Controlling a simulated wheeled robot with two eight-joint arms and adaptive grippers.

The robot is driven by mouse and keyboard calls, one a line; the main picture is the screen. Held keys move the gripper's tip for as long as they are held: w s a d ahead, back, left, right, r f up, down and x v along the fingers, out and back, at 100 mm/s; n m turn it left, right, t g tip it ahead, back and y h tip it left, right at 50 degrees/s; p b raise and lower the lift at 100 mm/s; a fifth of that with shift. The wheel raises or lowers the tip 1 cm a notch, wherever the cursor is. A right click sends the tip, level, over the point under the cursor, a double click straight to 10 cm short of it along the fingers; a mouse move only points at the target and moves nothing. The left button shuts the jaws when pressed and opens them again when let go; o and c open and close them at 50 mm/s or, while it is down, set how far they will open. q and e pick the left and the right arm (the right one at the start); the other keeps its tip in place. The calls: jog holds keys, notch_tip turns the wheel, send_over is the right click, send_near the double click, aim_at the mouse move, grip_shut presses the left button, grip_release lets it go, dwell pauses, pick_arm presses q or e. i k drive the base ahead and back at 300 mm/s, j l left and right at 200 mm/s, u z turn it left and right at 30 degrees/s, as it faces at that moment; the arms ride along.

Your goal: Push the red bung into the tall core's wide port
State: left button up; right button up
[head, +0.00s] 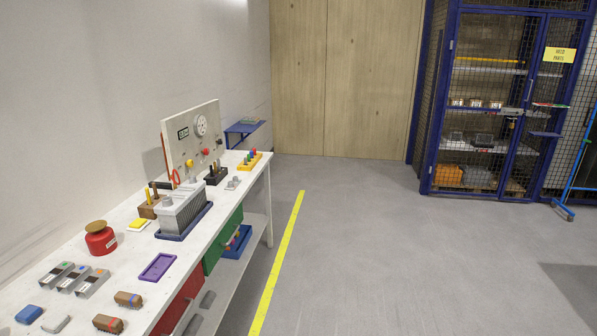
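A grey finned block (185,214) stands upright in a dark blue tray (178,237) on the white workbench; it may be the tall core. A small round stub shows on its top; I cannot make out a wide port. A small yellow-orange rack (243,166) at the bench's far end holds several small coloured pegs. One of them looks red (246,158) and may be the red bung; it is too small to tell. Neither of my grippers is in view.
A gauge panel (184,137) stands behind the block. A red canister (100,241), purple tray (157,267), brushes (128,299) and grey boxes lie on the nearer bench. Open grey floor with a yellow line (279,256) lies right of it; a blue mesh cage (500,110) stands beyond.

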aim_at(174, 215)
jog(key=i, duration=1.1)
jog(key=i+l+u, duration=0.15)
jog(key=i, duration=1)
jog(key=i+l+u, duration=0.15)
jog(key=i+u, duration=0.15)
jog(key=i, duration=0.2)
jog(key=i+l+u, duration=0.3)
jog(key=i, duration=0.25)
jog(key=u, duration=1.8)
jog(key=z, duration=1.8)
jog(key=i+u, duration=0.3)
jog(key=i+l, duration=0.05)
